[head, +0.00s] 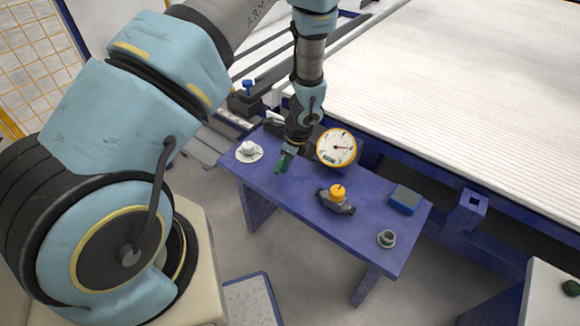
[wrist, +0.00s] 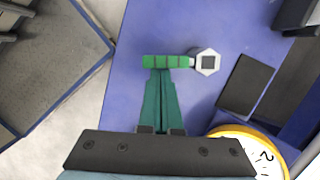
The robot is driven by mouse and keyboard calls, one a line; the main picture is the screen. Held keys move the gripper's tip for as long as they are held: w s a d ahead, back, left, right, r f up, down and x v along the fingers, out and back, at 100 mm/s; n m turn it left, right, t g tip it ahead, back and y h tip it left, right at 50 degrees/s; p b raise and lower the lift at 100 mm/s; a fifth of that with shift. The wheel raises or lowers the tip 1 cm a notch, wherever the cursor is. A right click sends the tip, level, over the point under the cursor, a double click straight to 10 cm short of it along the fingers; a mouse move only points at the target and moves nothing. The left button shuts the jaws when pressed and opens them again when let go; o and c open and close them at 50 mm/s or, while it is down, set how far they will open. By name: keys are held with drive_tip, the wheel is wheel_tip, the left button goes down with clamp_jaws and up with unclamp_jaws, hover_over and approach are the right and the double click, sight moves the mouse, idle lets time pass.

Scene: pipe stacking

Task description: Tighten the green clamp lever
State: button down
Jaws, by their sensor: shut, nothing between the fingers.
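The green clamp lever (wrist: 165,61) is a short ribbed bar lying crosswise in the wrist view. My gripper (wrist: 161,78) has teal-green fingers, shut together and empty. Their tips end at the near edge of the lever's left half; I cannot tell whether they touch it or hover above. In the head view my gripper (head: 280,165) points down over the left part of the blue table (head: 290,183). There the green of fingers and lever merges, and the clamp head cannot be made out.
A yellow-rimmed dial gauge (head: 337,147) stands close right of my gripper. A white fitting on a dish (head: 249,152) is to the left. A valve with orange knob (head: 338,193), a blue box (head: 405,199) and a grey-green ring (head: 387,238) lie further right.

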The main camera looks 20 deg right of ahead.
drive_tip(key=shift+w+a, duration=0.3)
drive_tip(key=shift+a, duration=0.45)
drive_tip(key=shift+w+a, duration=0.1)
idle(0.3)
drive_tip(key=s, duration=0.1)
drive_tip(key=s+d, duration=0.2)
drive_tip(key=shift+s+d+r, duration=0.2)
drive_tip(key=shift+s+r, duration=0.1)
drive_tip(key=shift+r, duration=0.05)
drive_tip(key=v, duration=0.9)
drive_tip(key=shift+s+a, duration=0.2)
drive_tip(key=shift+a, duration=0.05)
drive_tip(key=shift+r, duration=0.1)
